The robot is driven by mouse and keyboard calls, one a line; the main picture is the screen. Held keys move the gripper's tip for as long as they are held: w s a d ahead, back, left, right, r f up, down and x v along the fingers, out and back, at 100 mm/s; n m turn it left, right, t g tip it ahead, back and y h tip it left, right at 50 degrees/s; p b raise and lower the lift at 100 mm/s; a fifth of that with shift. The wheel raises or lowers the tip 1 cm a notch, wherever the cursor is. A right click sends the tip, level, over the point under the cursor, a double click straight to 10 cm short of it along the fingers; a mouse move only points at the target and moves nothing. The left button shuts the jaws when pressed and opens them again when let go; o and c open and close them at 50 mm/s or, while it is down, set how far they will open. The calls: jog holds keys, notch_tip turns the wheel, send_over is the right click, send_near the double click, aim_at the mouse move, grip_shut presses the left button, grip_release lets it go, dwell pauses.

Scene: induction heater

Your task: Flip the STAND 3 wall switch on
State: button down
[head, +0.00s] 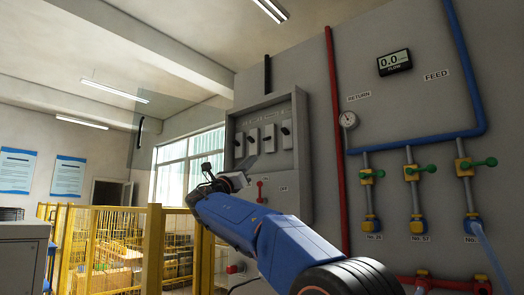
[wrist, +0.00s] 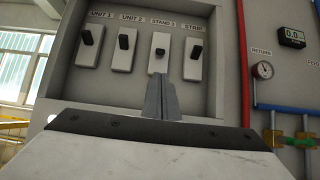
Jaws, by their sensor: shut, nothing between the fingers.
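The STAND 3 switch (wrist: 160,52) is the third from the left in a row of white plates inside a grey wall box. It has a short dark lever, and its label reads roughly "STAND 3". My gripper (wrist: 162,84) is shut and empty, with its fingertips just below that lever in the wrist view. I cannot tell whether they touch it. In the head view my gripper (head: 248,163) is in front of the lower part of the box. The STAND 3 switch (head: 269,139) shows there above the fingers, too small to read its lever position.
Neighbouring switches are UNIT 2 (wrist: 124,42) on the left and STRIP (wrist: 194,55) on the right; UNIT 1 (wrist: 89,45) is at far left. A clear panel (head: 175,118) stands open left of the box. A red pipe (head: 338,150) and gauge (head: 348,119) are on the right.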

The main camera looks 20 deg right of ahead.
jog(key=shift+w+a+r, duration=0.1)
jog(key=shift+a+r, duration=0.05)
send_near(270, 141)
jog(key=x, duration=0.4)
jog(key=shift+w, duration=0.35)
jog(key=shift+s+r, duration=0.1)
jog(key=shift+s, duration=0.05)
dwell(0.5)
